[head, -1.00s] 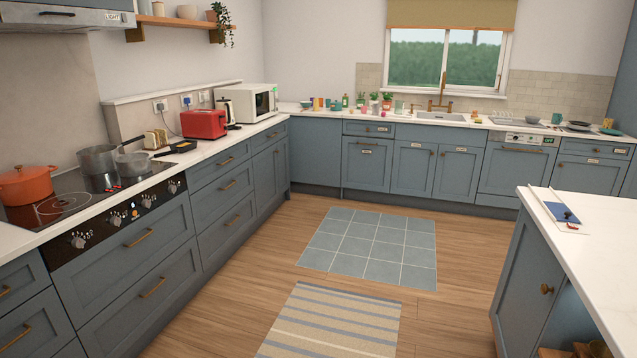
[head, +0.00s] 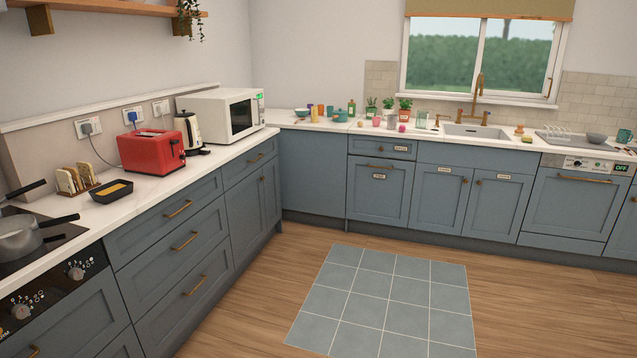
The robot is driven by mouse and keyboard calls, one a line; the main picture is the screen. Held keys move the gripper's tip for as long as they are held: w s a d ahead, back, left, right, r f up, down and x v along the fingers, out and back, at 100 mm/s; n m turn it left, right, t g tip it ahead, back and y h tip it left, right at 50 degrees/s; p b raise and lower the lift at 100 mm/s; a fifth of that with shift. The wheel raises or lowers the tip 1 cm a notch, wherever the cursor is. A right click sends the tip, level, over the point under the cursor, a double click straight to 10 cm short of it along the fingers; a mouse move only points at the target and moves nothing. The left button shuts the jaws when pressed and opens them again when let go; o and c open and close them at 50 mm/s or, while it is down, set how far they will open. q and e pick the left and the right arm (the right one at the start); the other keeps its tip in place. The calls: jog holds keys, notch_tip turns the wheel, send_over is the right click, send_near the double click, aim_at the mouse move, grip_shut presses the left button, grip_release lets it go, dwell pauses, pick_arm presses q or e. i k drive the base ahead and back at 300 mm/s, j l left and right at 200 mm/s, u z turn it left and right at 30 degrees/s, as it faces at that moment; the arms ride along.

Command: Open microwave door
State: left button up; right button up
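The white microwave (head: 221,114) stands on the left counter near the back corner. Its door (head: 241,117) with a dark window faces right toward the room and looks closed. A small green display shows at the top of its right side. Neither of my grippers is in the head view.
A kettle (head: 188,132) and a red toaster (head: 151,151) stand on the counter (head: 150,186) left of the microwave. A toast rack (head: 77,179) and a black dish (head: 112,191) are nearer. Cups and plants line the back counter. The floor with a grey tiled mat (head: 388,300) is clear.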

aim_at(240, 113)
jog(key=i, duration=1.6)
jog(key=i+l, duration=0.1)
jog(key=i, duration=1.5)
jog(key=i+u, duration=0.1)
jog(key=i, duration=1.5)
